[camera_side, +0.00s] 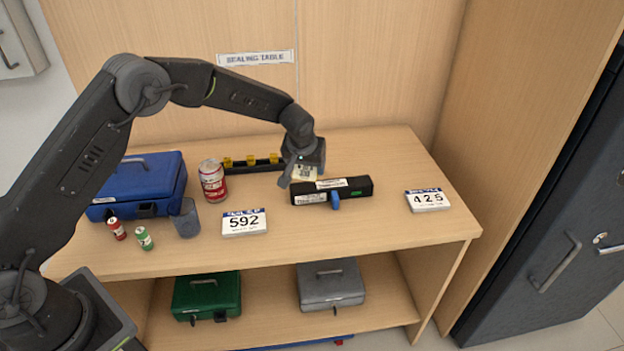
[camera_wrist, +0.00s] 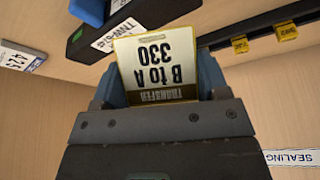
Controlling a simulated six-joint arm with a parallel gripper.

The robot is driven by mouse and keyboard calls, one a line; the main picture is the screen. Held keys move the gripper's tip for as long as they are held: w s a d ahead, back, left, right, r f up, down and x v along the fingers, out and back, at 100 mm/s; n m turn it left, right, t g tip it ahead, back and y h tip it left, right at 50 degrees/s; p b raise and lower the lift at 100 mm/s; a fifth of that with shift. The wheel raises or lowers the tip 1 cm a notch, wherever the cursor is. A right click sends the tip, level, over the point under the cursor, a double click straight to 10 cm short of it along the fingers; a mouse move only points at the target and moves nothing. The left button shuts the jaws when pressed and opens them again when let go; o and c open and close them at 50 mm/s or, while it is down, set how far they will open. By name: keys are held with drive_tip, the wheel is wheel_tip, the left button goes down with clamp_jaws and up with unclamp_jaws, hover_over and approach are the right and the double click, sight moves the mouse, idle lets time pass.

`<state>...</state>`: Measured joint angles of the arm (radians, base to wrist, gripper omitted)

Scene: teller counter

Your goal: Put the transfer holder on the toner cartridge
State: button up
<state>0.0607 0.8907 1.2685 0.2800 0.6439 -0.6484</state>
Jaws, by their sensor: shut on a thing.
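The transfer holder (camera_wrist: 157,65) is a flat card-like piece with a gold border, reading "TRANSFER B to A 330". My gripper (camera_wrist: 160,80) is shut on it, a finger on each side. In the side view the holder (camera_side: 304,173) shows pale under my gripper (camera_side: 301,168), just behind the left part of the toner cartridge. The toner cartridge (camera_side: 361,186) is a long black bar with white labels and a blue tab in front, lying on the table. In the wrist view the cartridge (camera_wrist: 80,42) lies beyond the holder's far edge. I cannot tell whether they touch.
A black rail (camera_side: 270,165) with yellow clips lies behind. A red can (camera_side: 212,181), cup (camera_side: 186,219), blue cash box (camera_side: 150,178) and two small bottles stand left. Number cards 592 (camera_side: 244,222) and 425 (camera_side: 427,200) flank the cartridge. The table between cartridge and 425 is clear.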

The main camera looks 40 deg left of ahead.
sight(311, 189)
drive_tip(key=shift+w+d+f, duration=0.3)
drive_tip(key=shift+d+f, duration=0.1)
drive_tip(key=shift+d, duration=0.15)
drive_tip(key=shift+f, duration=1.95)
drive_tip(key=shift+f, duration=0.1)
drive_tip(key=o, duration=0.9)
drive_tip(key=shift+s+r, duration=0.1)
drive_tip(key=shift+r, duration=0.25)
drive_tip(key=v, duration=1.1)
drive_tip(key=shift+s+d+r, duration=0.1)
drive_tip(key=shift+s+r, duration=0.15)
